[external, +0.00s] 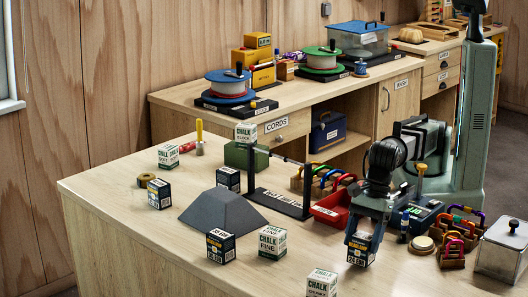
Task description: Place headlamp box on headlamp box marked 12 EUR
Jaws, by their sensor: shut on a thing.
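My gripper (365,232) is at the front right of the near table, pointing down. It is shut on a dark headlamp box (361,254), whose front price seems to read 24 EUR. I cannot tell whether this box touches the table. Another dark headlamp box (221,248) stands at the front, left of my gripper; its price is too small to read surely. A third dark box (159,194) stands at the left, and a fourth (228,179) stands behind the grey pyramid. I cannot read 12 EUR on any of them.
A grey pyramid (223,208) and a black stand (280,202) lie mid-table. Chalk boxes (272,242) (321,284) stand near the front. The front left table is clear.

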